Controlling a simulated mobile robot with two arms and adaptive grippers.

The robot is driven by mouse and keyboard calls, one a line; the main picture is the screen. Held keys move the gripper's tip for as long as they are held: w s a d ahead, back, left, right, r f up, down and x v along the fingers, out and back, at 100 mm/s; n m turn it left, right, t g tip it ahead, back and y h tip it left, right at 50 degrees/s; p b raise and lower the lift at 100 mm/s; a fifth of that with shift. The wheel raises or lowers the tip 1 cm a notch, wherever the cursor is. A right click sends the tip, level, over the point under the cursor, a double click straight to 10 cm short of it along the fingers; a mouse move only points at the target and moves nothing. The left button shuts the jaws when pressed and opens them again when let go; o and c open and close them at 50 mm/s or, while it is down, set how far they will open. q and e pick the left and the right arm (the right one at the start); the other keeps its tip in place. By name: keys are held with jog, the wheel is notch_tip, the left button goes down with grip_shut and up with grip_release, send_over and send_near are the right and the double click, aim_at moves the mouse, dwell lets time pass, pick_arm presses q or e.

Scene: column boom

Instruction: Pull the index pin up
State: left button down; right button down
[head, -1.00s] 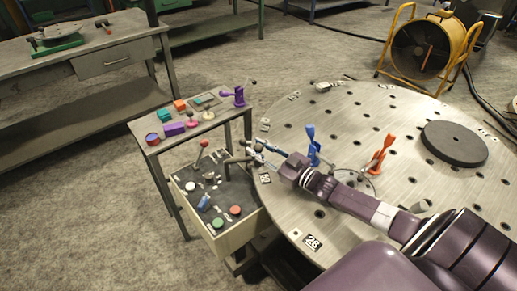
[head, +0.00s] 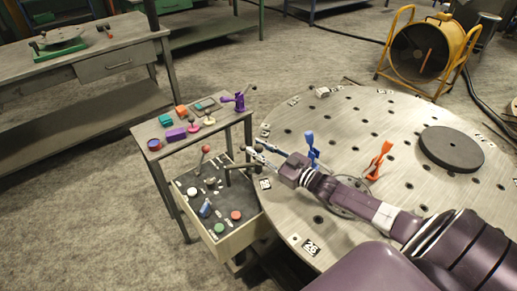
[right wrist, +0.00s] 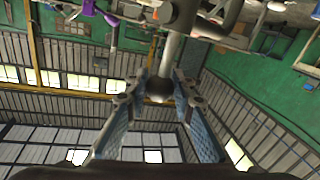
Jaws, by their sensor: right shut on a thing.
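The index pin shows in the right wrist view as a pale rod (right wrist: 171,55) with a dark round knob (right wrist: 159,88) at its end. My right gripper (right wrist: 160,92) has its two blue-padded fingers on either side of the knob and is shut on it. In the head view the right gripper (head: 262,156) reaches past the left edge of the round steel table (head: 395,115), beside a dark bracket. The fingers largely hide the pin there, so I cannot tell how high it stands. My left gripper is in neither view.
A blue clamp (head: 312,149) and an orange clamp (head: 378,160) stand on the table near my right arm. A black disc (head: 451,149) lies farther right.

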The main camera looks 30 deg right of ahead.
jog(key=shift+w+r, duration=0.1)
jog(key=shift+r, duration=0.15)
jog(key=c, duration=1.8)
grip_release()
jog(key=shift+o, duration=0.9)
jog(key=v, duration=1.2)
